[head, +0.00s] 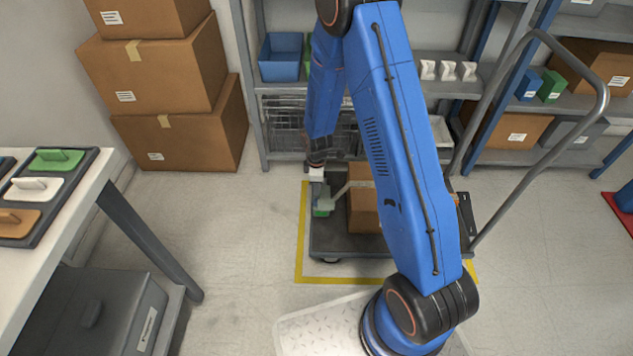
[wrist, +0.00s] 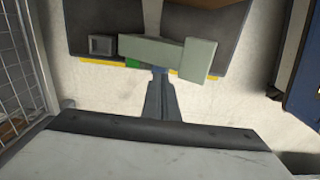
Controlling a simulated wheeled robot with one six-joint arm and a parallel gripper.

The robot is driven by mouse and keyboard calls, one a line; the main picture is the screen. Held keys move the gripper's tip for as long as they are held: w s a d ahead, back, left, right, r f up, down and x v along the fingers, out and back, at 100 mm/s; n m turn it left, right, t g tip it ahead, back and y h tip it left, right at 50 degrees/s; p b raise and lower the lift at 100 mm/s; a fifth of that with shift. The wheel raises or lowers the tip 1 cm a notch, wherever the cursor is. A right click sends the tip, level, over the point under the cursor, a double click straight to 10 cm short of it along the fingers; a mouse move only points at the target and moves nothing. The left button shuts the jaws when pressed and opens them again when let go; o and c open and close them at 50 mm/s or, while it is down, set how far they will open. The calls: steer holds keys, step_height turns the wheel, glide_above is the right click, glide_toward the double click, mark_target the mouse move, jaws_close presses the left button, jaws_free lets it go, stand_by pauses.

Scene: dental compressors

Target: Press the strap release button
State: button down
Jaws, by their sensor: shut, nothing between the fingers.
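A low dark cart (head: 345,243) stands on the floor and carries a brown cardboard box (head: 364,210). A pale strap or bar (head: 352,185) runs from the box toward a small grey-green and green fitting at its left. My gripper (head: 319,190) is low over that fitting, partly hidden by it and my arm. In the wrist view my gripper (wrist: 159,76) is shut and empty, its dark fingers pointing at a grey-green bar (wrist: 150,48) with a bit of green (wrist: 132,63) beside it. A small square grey frame (wrist: 102,44) lies left of the bar. I cannot make out the release button or whether the fingertips touch anything.
A yellow line (head: 299,260) marks the floor around the cart. The cart's grey handle (head: 510,200) rises at the right. Shelving with a blue bin (head: 281,57) stands behind; stacked boxes (head: 185,130) and a table (head: 60,230) are at the left.

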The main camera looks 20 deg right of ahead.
mark_target(316, 201)
steer(key=shift+f, duration=2.25)
steer(key=shift+f, duration=0.15)
steer(key=shift+s+f, duration=0.1)
steer(key=shift+f, duration=0.75)
steer(key=shift+r, duration=0.35)
step_height(316, 201, up, 14)
steer(key=shift+w, duration=0.2)
